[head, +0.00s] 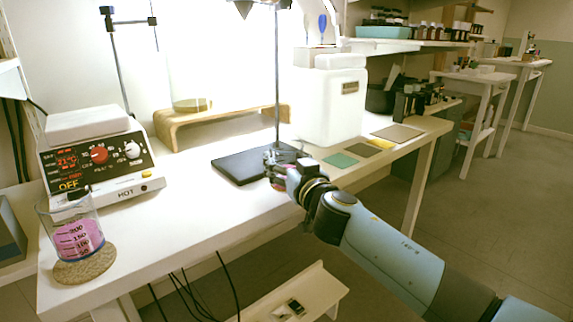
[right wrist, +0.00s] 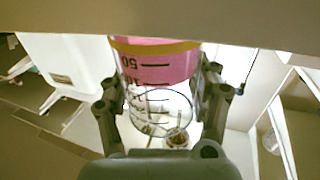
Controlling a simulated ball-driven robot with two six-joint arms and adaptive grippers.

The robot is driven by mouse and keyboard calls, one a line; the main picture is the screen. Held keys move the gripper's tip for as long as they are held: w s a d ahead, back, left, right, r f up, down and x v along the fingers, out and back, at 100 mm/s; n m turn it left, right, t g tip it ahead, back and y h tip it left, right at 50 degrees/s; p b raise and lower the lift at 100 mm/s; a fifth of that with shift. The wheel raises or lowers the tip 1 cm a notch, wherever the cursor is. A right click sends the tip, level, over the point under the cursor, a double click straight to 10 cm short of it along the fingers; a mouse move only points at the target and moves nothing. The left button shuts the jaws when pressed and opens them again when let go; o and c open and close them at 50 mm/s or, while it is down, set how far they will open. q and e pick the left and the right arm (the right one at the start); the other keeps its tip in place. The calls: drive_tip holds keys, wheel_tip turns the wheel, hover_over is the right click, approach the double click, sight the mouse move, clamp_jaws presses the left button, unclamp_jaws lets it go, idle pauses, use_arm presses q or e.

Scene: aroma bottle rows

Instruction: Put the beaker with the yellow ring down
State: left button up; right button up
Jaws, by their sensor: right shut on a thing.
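My right gripper (head: 283,168) is over the white bench, beside the black stand base. It is shut on a clear beaker (right wrist: 158,72) with pink liquid, black marks and a yellow ring (right wrist: 155,46). In the right wrist view the beaker is between both fingers of the right gripper (right wrist: 160,100), with its ring end towards the top of the picture. In the head view the gripper hides most of the held beaker; whether its bottom touches anything cannot be told. My left gripper is not in view.
Another pink-filled beaker (head: 75,232) stands on a round cork mat (head: 85,268) at the left. The hot plate (head: 98,160), black stand base (head: 240,164) and white canister (head: 330,105) stand on the bench. Green (head: 340,160), yellow (head: 381,143) and grey-brown (head: 398,132) squares lie right of the gripper.

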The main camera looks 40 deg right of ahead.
drive_tip(key=shift+f, duration=0.25)
drive_tip(key=o, duration=1.4)
drive_tip(key=shift+r, duration=0.1)
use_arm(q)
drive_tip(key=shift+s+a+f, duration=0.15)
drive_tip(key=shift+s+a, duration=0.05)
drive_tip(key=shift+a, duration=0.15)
